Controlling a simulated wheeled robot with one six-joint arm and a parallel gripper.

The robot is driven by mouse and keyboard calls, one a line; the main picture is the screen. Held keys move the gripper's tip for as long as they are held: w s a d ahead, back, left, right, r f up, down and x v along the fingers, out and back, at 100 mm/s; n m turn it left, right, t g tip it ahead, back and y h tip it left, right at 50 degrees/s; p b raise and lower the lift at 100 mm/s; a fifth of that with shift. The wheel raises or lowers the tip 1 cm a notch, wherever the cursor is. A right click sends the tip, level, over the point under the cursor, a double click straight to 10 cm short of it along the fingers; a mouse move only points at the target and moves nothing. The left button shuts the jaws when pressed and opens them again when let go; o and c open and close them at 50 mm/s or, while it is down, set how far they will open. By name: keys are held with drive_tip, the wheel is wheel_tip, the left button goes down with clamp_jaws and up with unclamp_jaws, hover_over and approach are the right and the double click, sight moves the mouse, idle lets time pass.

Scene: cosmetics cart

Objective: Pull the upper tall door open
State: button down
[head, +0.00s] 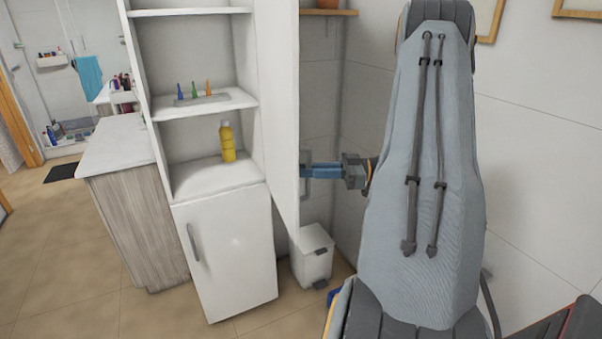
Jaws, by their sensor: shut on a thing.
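The upper tall door (282,110) of the white cabinet stands wide open, swung out to the right with its edge toward me. Its grey handle (306,190) shows on the far right face, near the lower part. My gripper (308,171) is at that handle, with blue fingers reaching left from behind my grey arm. It is shut on the handle; the fingertips are partly hidden by the door's edge. The open cabinet (190,60) shows its shelves, with a yellow bottle (228,142) on the lowest and small coloured tubes (194,91) on a tray above.
The lower door (225,255) is closed. A white pedal bin (312,256) stands on the floor just below and right of the open door. A counter (115,145) is at the left. The wall is close behind my gripper. Floor at the lower left is clear.

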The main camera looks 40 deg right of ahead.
drive_tip(key=shift+d, duration=0.1)
drive_tip(key=c, duration=1.8)
unclamp_jaws()
drive_tip(key=shift+w, duration=0.1)
drive_tip(key=shift+o, duration=0.2)
drive_tip(key=b+v, duration=0.3)
drive_tip(key=v, duration=0.4)
drive_tip(key=shift+s+d, duration=0.25)
drive_tip(key=shift+s, duration=0.05)
